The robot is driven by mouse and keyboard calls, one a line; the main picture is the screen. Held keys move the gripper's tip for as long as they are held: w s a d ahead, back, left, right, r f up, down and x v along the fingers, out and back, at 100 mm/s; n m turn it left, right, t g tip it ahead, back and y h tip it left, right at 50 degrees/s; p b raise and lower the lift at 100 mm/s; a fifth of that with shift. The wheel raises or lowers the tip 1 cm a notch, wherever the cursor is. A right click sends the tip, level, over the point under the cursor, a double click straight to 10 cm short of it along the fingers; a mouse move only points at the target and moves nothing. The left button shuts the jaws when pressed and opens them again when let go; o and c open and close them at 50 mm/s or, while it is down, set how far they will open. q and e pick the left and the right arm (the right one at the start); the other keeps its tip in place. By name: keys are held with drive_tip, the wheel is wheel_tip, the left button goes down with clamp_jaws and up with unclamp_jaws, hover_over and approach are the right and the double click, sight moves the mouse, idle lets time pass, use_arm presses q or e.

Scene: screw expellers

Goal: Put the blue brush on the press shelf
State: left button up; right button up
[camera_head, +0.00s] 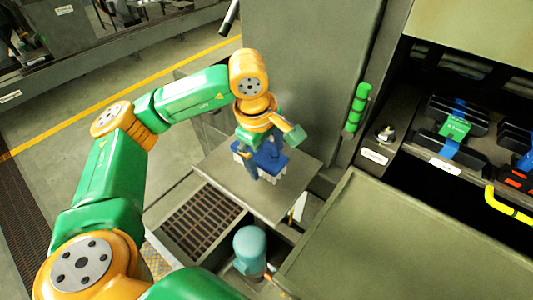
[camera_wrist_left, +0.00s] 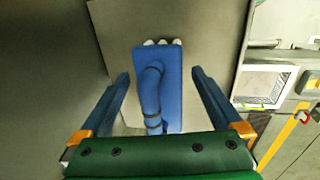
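The blue brush (camera_head: 270,155), with pale bristles underneath, appears to rest on the flat grey press shelf (camera_head: 285,204) beside the tall grey panel. In the left wrist view the blue brush (camera_wrist_left: 173,95) and its curved handle lie between the fingers, with a visible gap on each side. The shelf also shows there as a grey plate (camera_wrist_left: 215,40). My left gripper (camera_head: 250,163) is right at the brush from above; in the wrist view the gripper (camera_wrist_left: 161,76) is open. My right gripper is in neither view.
A dark floor grate (camera_head: 200,222) and a blue-grey rounded part (camera_head: 250,248) lie in front of the shelf. A large flat grey surface (camera_head: 400,245) is at right. A green cylinder handle (camera_head: 358,106) stands on the panel edge. Black and blue parts (camera_head: 460,125) sit farther right.

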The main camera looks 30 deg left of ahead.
sight(265, 145)
use_arm(q)
drive_tip(key=shift+r+p, duration=0.3)
drive_tip(key=r, duration=0.5)
drive_tip(key=shift+s+r+b, duration=0.1)
drive_tip(key=shift+s+b, duration=0.2)
drive_tip(key=shift+s, duration=0.1)
wheel_tip(265, 145, up, 6)
drive_tip(key=s+p, duration=0.1)
drive_tip(key=p, duration=0.1)
drive_tip(key=shift+s+a+r, duration=0.15)
drive_tip(key=shift+s, duration=0.15)
